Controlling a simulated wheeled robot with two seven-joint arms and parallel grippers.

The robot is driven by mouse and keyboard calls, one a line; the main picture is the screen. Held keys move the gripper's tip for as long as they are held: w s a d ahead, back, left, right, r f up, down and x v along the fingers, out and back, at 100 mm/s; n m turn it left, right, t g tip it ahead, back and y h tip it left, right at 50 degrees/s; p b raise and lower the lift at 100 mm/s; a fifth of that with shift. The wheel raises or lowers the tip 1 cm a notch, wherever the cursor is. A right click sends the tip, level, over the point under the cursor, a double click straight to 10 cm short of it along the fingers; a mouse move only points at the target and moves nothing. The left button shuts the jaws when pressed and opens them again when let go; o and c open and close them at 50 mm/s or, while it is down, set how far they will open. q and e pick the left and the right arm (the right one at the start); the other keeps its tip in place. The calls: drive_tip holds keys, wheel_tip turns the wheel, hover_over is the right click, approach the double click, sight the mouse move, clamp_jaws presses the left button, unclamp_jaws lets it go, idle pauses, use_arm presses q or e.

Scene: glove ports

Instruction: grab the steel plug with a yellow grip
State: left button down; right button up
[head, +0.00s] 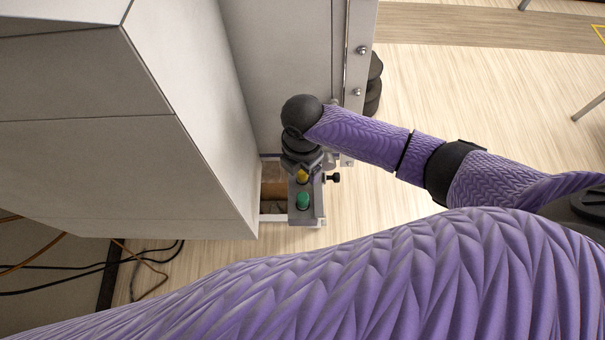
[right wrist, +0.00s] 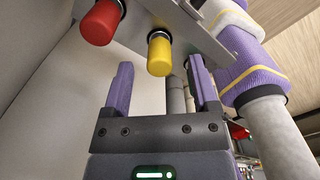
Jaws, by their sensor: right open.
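The steel plug with a yellow grip (right wrist: 160,54) sticks out of a grey metal holder (right wrist: 183,20) in the right wrist view. In the head view its yellow grip (head: 302,177) shows just below my right gripper (head: 299,163), partly covered by it. My right gripper, also in the right wrist view (right wrist: 160,66), is open, with a purple finger on each side of the yellow grip. I see no finger contact, and the exact depth between them is unclear. My left gripper is out of view.
A red grip (right wrist: 98,22) sits left of the yellow one in the right wrist view. A green grip (head: 303,200) sits below it in the head view. A large grey cabinet (head: 195,80) stands close on the left. Cables (head: 90,262) lie at lower left. Floor at upper right is mostly free.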

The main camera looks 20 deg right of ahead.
drive_tip(key=shift+f, duration=0.5)
clamp_jaws()
